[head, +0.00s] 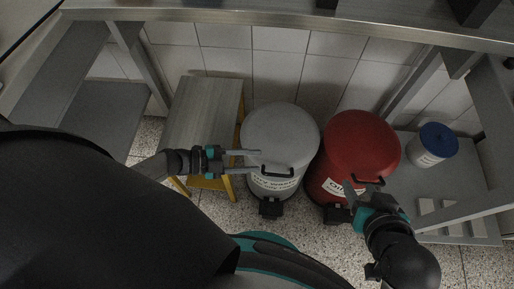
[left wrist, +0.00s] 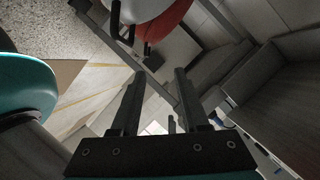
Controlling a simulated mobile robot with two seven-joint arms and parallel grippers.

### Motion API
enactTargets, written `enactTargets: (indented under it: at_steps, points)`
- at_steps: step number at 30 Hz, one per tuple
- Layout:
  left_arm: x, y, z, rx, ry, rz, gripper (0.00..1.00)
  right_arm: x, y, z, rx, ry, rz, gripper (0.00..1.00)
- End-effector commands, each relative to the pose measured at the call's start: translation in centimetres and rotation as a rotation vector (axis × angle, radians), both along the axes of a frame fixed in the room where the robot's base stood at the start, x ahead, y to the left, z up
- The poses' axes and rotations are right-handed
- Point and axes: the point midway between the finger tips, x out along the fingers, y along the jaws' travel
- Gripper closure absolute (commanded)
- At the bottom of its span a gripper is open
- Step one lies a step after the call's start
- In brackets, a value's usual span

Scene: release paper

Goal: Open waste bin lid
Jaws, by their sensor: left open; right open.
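A grey-white bin with a closed lid (head: 280,132) stands on the floor in the head view, with a black handle at its front edge and a label below. Beside it on the right stands a red bin with a closed lid (head: 360,142), also with a black handle. My left gripper (head: 259,161) is open and empty, its fingers pointing right at the front left of the grey bin. Contact cannot be told. In the left wrist view the left gripper (left wrist: 158,75) shows both fingers apart, with the bins at the top. My right gripper (head: 358,188) is open near the red bin's front handle.
A small wooden-topped stool with yellow legs (head: 203,115) stands left of the grey bin. A white tub with a blue lid (head: 431,155) stands on a low grey shelf at the right. A metal table edge (head: 290,25) crosses above. A tiled wall is behind.

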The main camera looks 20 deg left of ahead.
Motion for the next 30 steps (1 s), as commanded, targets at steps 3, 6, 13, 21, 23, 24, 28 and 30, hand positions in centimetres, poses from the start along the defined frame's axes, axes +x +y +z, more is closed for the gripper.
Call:
enactTargets:
  at_steps: [3,6,13,21,23,24,28,30]
  points:
    - [-0.5,0.7,0.3,0.001,-0.001,0.0,0.55,0.0,0.0,0.3,0.0,0.0,0.0,0.5]
    - [-0.8,1.3,0.5,0.001,-0.002,-0.001,0.55,0.0,0.0,0.4,0.0,0.0,0.0,0.5]
    - [-1.7,2.5,0.9,0.0,0.001,-0.001,0.55,0.0,0.0,0.7,0.0,0.0,0.0,0.5]
    - [-2.8,4.1,1.4,0.001,-0.001,0.0,0.55,0.0,0.0,1.0,0.0,0.0,0.0,0.5]
    - [-3.0,4.4,1.5,0.002,0.0,0.0,0.55,0.0,0.0,1.1,0.0,0.0,0.0,0.5]
    - [-3.1,4.6,1.6,0.002,0.0,0.0,0.55,0.0,0.0,1.1,0.0,0.0,0.0,0.5]
    - [-3.7,5.3,1.9,0.0,0.001,-0.001,0.55,0.0,0.0,1.3,0.0,0.0,0.0,0.5]
    - [-3.9,5.7,2.0,0.0,0.001,-0.001,0.55,0.0,0.0,1.3,0.0,0.0,0.0,0.5]
